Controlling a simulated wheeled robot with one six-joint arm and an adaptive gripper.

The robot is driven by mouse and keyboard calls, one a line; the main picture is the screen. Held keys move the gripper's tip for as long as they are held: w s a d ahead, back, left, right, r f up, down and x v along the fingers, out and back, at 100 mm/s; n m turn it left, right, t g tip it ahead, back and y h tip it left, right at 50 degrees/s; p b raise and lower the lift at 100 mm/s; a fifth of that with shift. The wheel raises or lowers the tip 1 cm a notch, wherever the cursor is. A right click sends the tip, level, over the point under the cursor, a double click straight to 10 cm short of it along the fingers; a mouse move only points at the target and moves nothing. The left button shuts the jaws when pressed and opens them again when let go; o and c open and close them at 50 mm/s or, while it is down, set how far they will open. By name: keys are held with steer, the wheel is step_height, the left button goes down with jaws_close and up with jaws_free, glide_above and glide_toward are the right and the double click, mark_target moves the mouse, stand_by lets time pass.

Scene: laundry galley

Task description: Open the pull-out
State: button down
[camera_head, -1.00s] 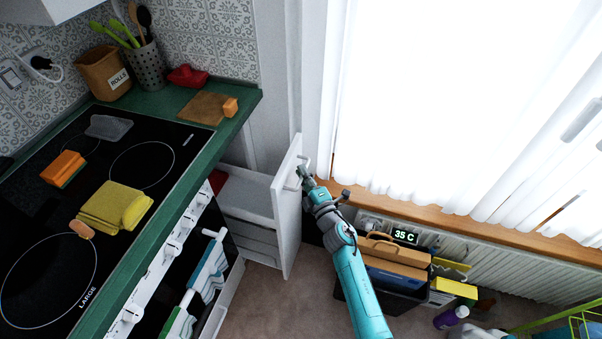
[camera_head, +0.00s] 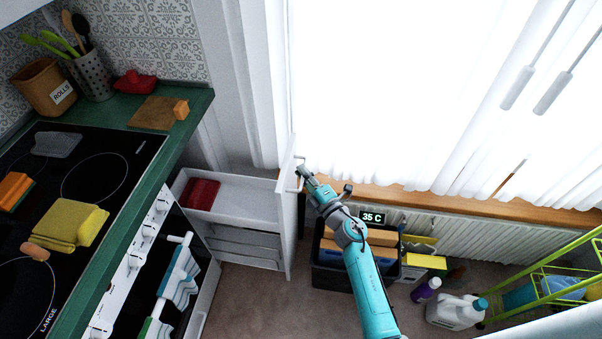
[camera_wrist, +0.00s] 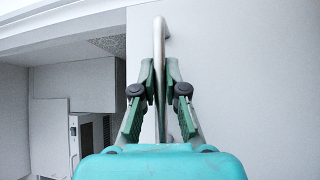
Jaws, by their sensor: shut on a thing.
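The white pull-out (camera_head: 241,198) stands out from under the end of the green counter, with its upper tray and lower tiers showing. A dark red item (camera_head: 202,194) lies in its upper tray. Its tall front panel (camera_head: 288,225) faces right and carries a metal bar handle (camera_head: 299,176). My gripper (camera_head: 301,172) is at this handle. In the wrist view the green fingers (camera_wrist: 159,75) are closed around the upright handle bar (camera_wrist: 159,40), one on each side, in front of the pale panel.
A black crate with folders (camera_head: 330,278) stands on the floor right of the panel, below the radiator (camera_head: 480,232). A purple bottle (camera_head: 425,290), a white jug (camera_head: 455,311) and a green rack (camera_head: 545,275) are farther right. Bare floor (camera_head: 240,300) lies in front of the pull-out.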

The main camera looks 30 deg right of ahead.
steer(key=shift+f, duration=0.1)
steer(key=c, duration=1.2)
jaws_free()
steer(key=s+d+f, duration=0.1)
steer(key=s, duration=1)
steer(key=shift+s+d+f, duration=0.3)
steer(key=shift+s+d, duration=0.05)
steer(key=shift+d, duration=0.05)
